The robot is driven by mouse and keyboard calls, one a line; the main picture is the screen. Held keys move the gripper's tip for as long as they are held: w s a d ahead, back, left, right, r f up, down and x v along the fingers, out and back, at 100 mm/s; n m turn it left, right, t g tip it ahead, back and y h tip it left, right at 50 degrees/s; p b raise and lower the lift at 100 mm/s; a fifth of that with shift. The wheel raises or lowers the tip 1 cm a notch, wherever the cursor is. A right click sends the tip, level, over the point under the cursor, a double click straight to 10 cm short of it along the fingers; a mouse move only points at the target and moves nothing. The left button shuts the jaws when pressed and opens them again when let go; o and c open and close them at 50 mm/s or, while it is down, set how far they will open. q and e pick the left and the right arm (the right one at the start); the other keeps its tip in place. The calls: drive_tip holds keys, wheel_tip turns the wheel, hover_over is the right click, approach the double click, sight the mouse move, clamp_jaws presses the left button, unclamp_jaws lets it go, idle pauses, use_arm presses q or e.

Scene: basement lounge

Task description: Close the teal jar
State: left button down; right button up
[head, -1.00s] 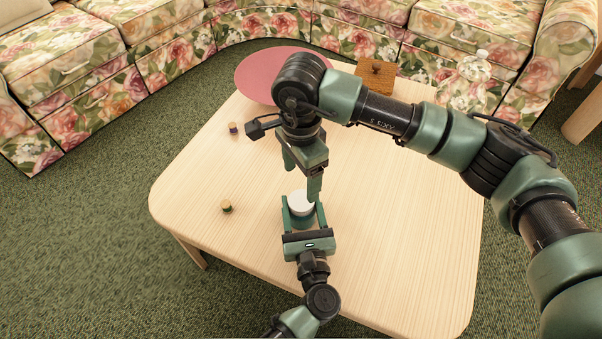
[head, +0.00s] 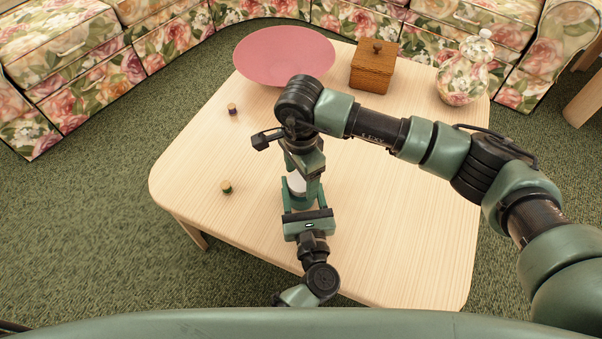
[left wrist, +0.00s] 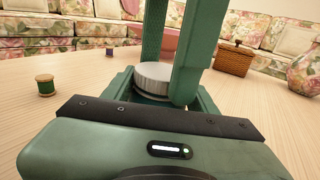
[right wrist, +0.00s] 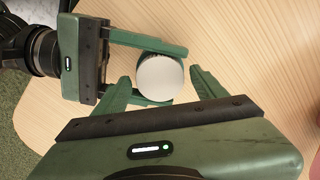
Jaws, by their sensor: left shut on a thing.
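The teal jar (head: 299,200) stands on the table, topped by a white, ribbed-edged lid (left wrist: 153,79), which also shows from above in the right wrist view (right wrist: 160,77). I cannot tell whether the lid is fully tightened. My left gripper (head: 303,192) is shut on the jar from the near side, its fingers on either side of the body. In the left wrist view its palm hides most of the jar. My right gripper (right wrist: 160,76) points down from above, open, with its fingers apart on either side of the lid.
Two small thread spools (head: 226,187) (head: 232,109) are on the left. The table's right side is clear.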

drive_tip(key=c, duration=1.3)
drive_tip(key=m, duration=1)
drive_tip(key=o, duration=1.6)
drive_tip(key=shift+r, duration=2.3)
drive_tip(key=shift+c, duration=0.5)
